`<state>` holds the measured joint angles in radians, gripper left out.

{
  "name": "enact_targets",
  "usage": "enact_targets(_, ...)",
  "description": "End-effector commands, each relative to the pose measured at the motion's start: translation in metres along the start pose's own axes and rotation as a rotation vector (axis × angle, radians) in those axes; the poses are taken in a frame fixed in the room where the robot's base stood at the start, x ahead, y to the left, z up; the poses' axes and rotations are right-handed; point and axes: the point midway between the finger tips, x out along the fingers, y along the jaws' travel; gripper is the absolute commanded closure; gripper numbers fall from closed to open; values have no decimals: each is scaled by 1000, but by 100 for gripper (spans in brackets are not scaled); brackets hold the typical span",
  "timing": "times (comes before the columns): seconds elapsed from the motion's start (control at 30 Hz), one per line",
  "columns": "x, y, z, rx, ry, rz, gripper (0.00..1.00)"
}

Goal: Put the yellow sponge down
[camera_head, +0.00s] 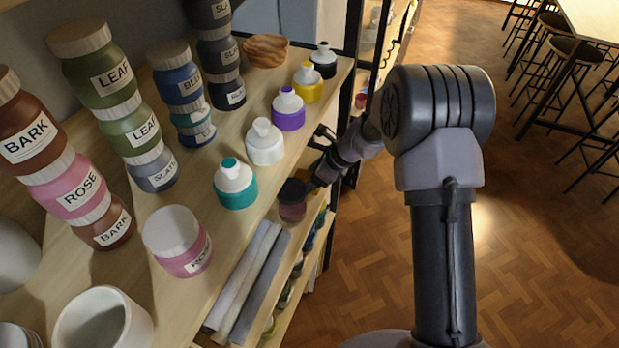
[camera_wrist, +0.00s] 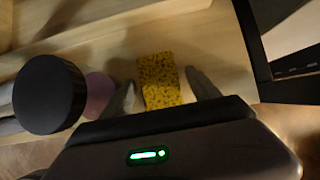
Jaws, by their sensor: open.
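The yellow sponge (camera_wrist: 160,72), speckled with dark spots, lies on a pale wooden shelf board (camera_wrist: 205,45) in the wrist view. My gripper (camera_wrist: 163,92) is open, with one dark finger on each side of the sponge. A narrow gap shows between the sponge and each finger. The near end of the sponge is hidden by my gripper's body. In the head view a small yellow-orange patch of the sponge (camera_head: 312,184) shows by my gripper, and the fingers are hard to make out there.
A black-lidded pink jar (camera_head: 292,202) stands just left of the sponge; its lid (camera_wrist: 48,95) is close to my left finger. Rolled cloths (camera_head: 247,285) lie nearer on that shelf. Bottles and stacked jars fill the shelf top above. A dark post (camera_wrist: 258,40) stands at right.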

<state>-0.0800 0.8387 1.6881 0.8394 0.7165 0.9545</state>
Motion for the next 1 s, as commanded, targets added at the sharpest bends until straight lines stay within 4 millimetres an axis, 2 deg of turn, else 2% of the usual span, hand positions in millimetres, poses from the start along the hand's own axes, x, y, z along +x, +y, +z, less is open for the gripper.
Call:
enact_targets(0.13, -21, -1, 4, 0, -1, -2, 29)
enact_targets(0.4, -97, -1, 4, 0, -1, -3, 29)
enact_targets(0.5, -114, 0, 3, 0, -1, -1, 29)
enact_targets(0.7, -125, 0, 2, -5, 0, -1, 29)
enact_targets(0.77, -135, 4, 7, -43, 3, -7, 29)
enact_targets(0.87, -185, 26, 26, -245, 27, -41, 29)
enact_targets(0.9, -213, 42, 33, -372, 48, -60, 29)
enact_targets(0.97, -256, 75, 40, -584, 91, -86, 29)
enact_targets(1.0, -282, 98, 41, -730, 128, -103, 29)
